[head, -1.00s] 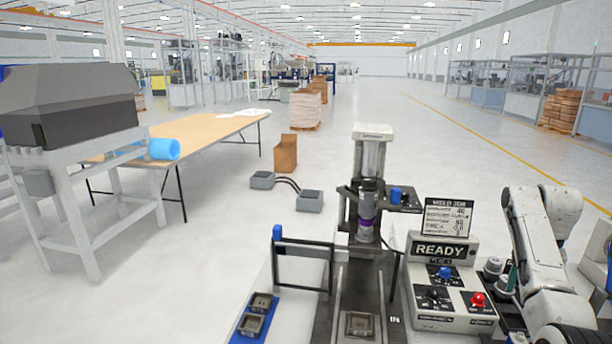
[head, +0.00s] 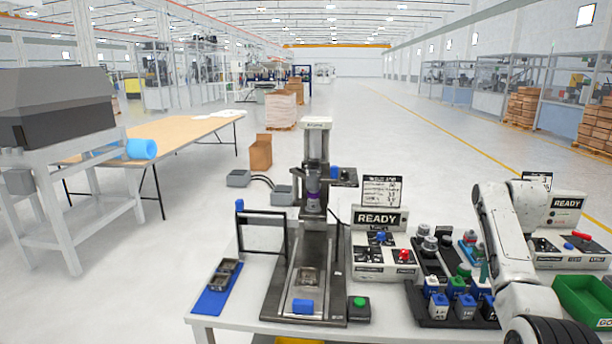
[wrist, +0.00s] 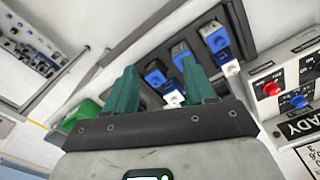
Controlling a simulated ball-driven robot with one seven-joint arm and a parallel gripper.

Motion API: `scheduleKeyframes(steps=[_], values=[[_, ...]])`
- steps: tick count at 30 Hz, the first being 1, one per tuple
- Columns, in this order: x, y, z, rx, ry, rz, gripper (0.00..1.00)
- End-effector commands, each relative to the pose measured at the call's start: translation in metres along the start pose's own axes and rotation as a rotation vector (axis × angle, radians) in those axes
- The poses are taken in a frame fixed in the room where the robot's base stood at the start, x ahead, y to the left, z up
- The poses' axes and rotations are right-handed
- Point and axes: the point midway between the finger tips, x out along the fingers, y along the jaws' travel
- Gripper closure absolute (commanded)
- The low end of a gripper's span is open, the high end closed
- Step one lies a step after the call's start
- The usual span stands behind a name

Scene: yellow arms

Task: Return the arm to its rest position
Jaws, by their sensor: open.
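My arm (head: 507,235) is white and bent, standing at the right of the head view above the workbench. The fingers point toward a dark rack (wrist: 245,35) holding several blue-and-white blocks. The same rack (head: 412,300) stands left of my arm in the head view. I cannot clearly make out the gripper in the head view.
A press (head: 315,190) stands on the white workbench (head: 225,325), with a READY control box (head: 381,240) beside it. A blue tray (head: 213,303) lies at the left. A green bin (head: 585,298) and a second READY panel (head: 565,225) are at the right. Open floor lies behind the bench.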

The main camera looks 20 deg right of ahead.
Motion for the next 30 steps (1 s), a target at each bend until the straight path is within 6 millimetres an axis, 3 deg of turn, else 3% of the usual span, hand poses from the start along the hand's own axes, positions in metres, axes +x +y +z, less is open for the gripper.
scheduleKeyframes(steps=[11,17,23,30], values=[[0.043,-0.029,0.028,-0.078,0.003,0.0,0.45],[0.078,-0.05,0.058,-0.146,0.008,-0.002,0.45],[0.13,-0.076,0.115,-0.258,0.017,-0.004,0.45],[0.189,-0.091,0.214,-0.436,0.035,-0.009,0.45]])
